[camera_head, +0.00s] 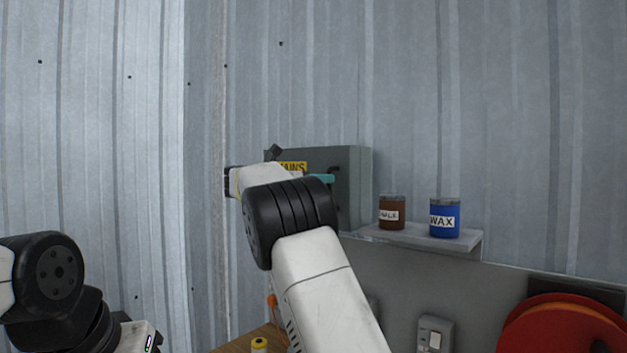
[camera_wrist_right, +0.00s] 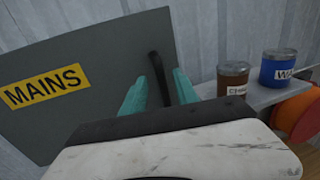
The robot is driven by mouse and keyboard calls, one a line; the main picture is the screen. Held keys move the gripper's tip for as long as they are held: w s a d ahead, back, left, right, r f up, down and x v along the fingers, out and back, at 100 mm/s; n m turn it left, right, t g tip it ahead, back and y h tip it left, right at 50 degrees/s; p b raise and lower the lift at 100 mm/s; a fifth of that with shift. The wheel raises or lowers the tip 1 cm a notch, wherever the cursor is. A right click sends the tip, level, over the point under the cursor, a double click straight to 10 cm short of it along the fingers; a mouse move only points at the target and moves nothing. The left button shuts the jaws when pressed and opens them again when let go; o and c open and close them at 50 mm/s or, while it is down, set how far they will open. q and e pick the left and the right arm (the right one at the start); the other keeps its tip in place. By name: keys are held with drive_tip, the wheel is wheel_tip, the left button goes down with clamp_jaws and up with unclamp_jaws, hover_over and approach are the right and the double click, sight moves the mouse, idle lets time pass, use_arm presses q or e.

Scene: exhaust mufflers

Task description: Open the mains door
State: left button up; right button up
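The mains door (camera_head: 343,206) is the grey front of a wall box with a yellow MAINS label; it looks shut, and my right arm hides part of it. In the wrist view the door (camera_wrist_right: 105,50) fills the left and centre, with its label (camera_wrist_right: 45,87) at left. Its black bar handle (camera_wrist_right: 155,66) stands near the right edge. My right gripper (camera_wrist_right: 157,90) has its teal fingers apart, one on each side of the handle; I cannot tell whether they touch it. One teal finger shows in the head view (camera_head: 322,178). My left arm is at lower left; its fingers are not visible.
A small shelf (camera_head: 410,236) right of the box holds a brown tin (camera_head: 391,213) and a blue WAX tin (camera_head: 444,218). Below are a wall switch (camera_head: 434,335) and a red reel (camera_head: 565,330). A wooden surface with a yellow-topped item (camera_head: 259,345) shows at the bottom.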

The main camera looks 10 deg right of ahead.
drive_tip(key=shift+x, duration=1.7)
drive_tip(key=shift+c, duration=0.5)
drive_tip(key=shift+s, duration=0.1)
clamp_jaws()
